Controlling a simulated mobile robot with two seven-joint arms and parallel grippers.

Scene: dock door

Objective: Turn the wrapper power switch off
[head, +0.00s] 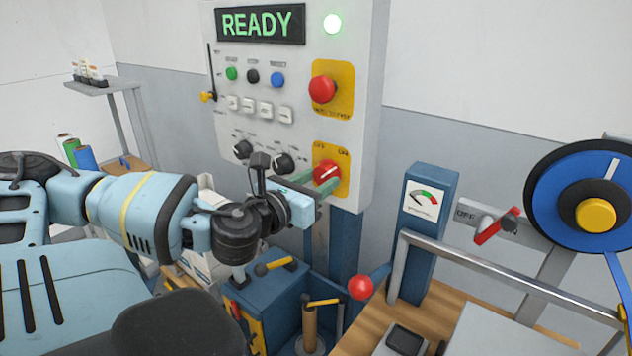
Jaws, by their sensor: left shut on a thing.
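The power switch (327,172) is a red rotary knob on a yellow plate, low on the right of the grey control panel (290,130). Its white pointer mark slants up to the right. Small lettering above it is too small to read surely. My left gripper (320,182) is at the knob from the lower left, its fingers shut on it; they hide part of the knob and plate. The panel display (261,23) reads READY in green, and the green lamp (332,24) is lit. My right gripper is out of view.
A red mushroom button (322,89) sits above the switch, and black knobs (284,163) are to its left. Below are a red ball lever (360,287), a blue gauge post (424,215) and a metal rail (500,272). A red handle (497,226) stands near an OFF label.

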